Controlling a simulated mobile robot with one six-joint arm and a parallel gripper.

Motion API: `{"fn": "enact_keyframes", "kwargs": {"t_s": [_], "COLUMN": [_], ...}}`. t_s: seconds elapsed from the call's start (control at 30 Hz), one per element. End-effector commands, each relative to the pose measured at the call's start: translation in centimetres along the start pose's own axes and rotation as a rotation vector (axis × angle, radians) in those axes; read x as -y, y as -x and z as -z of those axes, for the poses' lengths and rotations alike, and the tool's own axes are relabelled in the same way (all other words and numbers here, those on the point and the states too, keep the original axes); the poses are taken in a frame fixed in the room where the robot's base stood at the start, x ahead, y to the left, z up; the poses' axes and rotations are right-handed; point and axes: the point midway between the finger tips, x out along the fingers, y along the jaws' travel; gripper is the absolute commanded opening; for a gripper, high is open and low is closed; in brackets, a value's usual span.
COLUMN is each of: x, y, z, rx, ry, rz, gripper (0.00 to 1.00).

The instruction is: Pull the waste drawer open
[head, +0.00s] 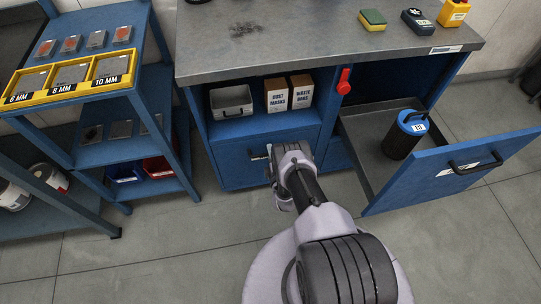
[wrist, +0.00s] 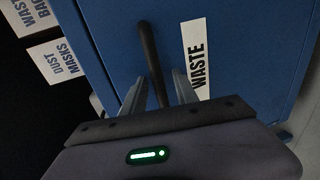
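The waste drawer (head: 232,170) is the blue front low on the left of the workbench, below the open shelf. It looks shut, flush with the cabinet. In the wrist view its blue front (wrist: 240,60) carries a white label (wrist: 197,55) reading WASTE and a black bar handle (wrist: 148,50). My gripper (wrist: 160,80) is at the handle, with one finger on each side of the bar. The fingers stand apart, with a gap visible beside the bar. In the head view my gripper (head: 280,160) hides much of the handle and label.
On the right a drawer (head: 425,178) stands open, holding a blue-topped black canister (head: 404,138). A red latch-like part (head: 344,82) hangs above it. Boxes (head: 276,95) and a grey bin (head: 231,101) sit on the shelf above. A blue rack (head: 118,150) stands at left.

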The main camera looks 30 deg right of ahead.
Motion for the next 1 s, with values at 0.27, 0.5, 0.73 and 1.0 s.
{"fn": "enact_keyframes", "kwargs": {"t_s": [0.27, 0.5, 0.73, 1.0], "x": [-0.09, -0.08, -0.08, -0.08], "y": [-0.04, -0.03, -0.02, -0.02], "z": [0.0, 0.0, 0.0, 0.0], "rx": [0.0, 0.0, 0.0, 0.0], "ry": [0.0, 0.0, 0.0, 0.0], "rz": [0.0, 0.0, -0.001, -0.001], "gripper": [0.28, 0.0, 0.0, 0.0]}}
